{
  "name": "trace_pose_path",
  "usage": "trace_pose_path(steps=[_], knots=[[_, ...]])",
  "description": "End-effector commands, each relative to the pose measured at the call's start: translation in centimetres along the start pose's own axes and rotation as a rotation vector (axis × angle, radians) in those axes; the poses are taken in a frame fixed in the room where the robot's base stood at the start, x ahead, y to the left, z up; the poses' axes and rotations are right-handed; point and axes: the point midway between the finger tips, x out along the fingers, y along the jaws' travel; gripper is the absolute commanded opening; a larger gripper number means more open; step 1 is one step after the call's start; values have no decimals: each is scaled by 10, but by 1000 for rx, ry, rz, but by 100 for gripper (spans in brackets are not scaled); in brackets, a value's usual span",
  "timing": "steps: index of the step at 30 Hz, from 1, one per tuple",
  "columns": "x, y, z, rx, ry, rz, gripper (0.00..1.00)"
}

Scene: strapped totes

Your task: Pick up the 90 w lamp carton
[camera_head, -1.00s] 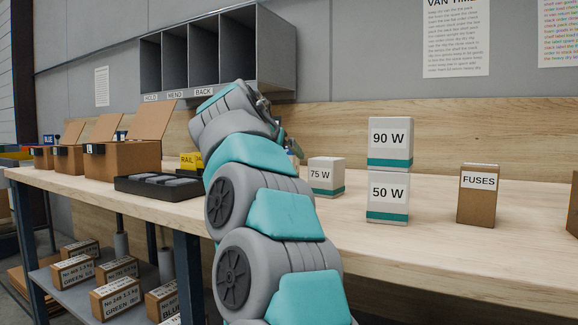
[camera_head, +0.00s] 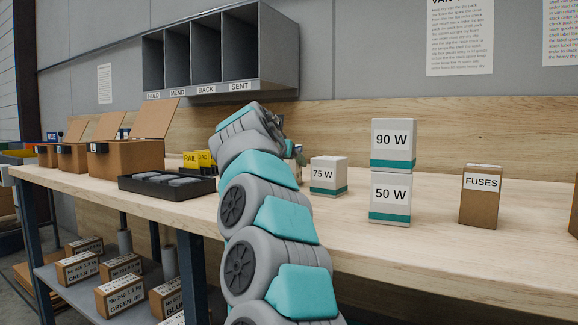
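The 90 W lamp carton (camera_head: 393,144) is white with a teal band at its base. It sits on top of the 50 W carton (camera_head: 390,197), which stands on the wooden bench. The 75 W carton (camera_head: 328,176) stands alone to the left of this stack. My arm rises in the middle of the view, to the left of the 75 W carton. My gripper is mostly hidden behind the arm's upper end, so its fingers cannot be made out. The 90 W carton is clear of the arm.
A brown FUSES box (camera_head: 480,196) stands right of the stack, with bare bench between. A black tray (camera_head: 166,187) and open brown cartons (camera_head: 138,157) are on the left. Grey pigeonholes (camera_head: 290,57) hang on the wall above. Boxes lie on a lower shelf.

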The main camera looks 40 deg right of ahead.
Motion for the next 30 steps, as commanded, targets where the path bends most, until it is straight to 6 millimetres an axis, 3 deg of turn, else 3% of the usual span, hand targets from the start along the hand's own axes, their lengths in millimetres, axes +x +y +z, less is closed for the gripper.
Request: trace_pose_path(steps=[2, 16, 30], knots=[[0, 0, 0, 0, 0, 0, 68], [0, 0, 0, 0, 0, 0, 16], [-3, 1, -9, 3, 1, 2, 14]])
